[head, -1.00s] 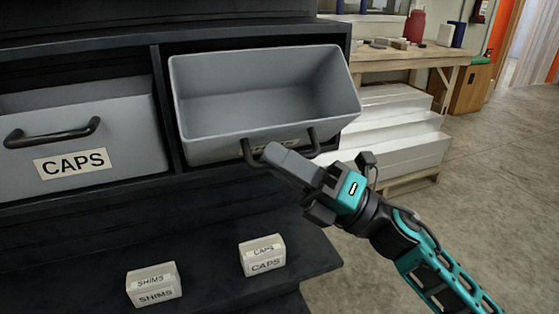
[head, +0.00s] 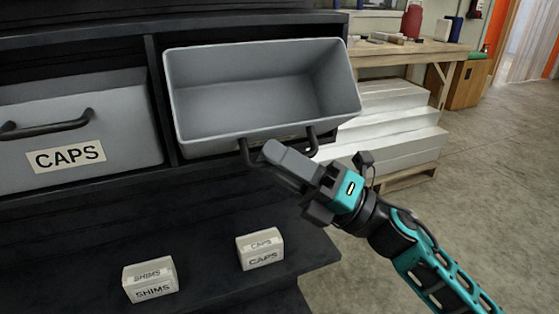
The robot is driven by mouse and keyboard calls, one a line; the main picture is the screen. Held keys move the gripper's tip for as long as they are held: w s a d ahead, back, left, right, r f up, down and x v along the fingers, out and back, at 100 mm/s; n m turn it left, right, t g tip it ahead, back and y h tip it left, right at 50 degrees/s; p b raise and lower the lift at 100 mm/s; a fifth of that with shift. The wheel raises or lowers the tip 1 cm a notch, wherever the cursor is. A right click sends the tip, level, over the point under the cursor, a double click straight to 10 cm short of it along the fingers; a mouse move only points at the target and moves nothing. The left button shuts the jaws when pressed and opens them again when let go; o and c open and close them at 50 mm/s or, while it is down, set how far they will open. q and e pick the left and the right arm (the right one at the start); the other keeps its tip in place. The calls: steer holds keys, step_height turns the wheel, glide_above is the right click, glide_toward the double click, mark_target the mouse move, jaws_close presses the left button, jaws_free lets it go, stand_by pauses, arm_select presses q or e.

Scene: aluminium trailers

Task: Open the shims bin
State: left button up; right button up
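A grey bin (head: 345,90) in the right compartment is tilted forward and open, and its inside looks empty. Its label is not readable, so I cannot read that it is the shims bin. Its dark handle (head: 312,142) is at the front. My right gripper (head: 275,158) is at this handle, its fingers close together and covering the handle's middle; it appears shut on it. My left gripper is not in view.
Left of it, a grey bin labelled CAPS (head: 130,125) sits in its compartment. Small boxes marked SHIMS (head: 150,280) and CAPS (head: 260,249) stand on the dark ledge below. A wooden workbench (head: 400,60) and stacked white slabs (head: 395,130) are at the right. Open floor lies beyond.

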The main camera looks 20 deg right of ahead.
steer(key=v, duration=1.3)
steer(key=shift+b, duration=0.35)
steer(key=shift+a, duration=0.1)
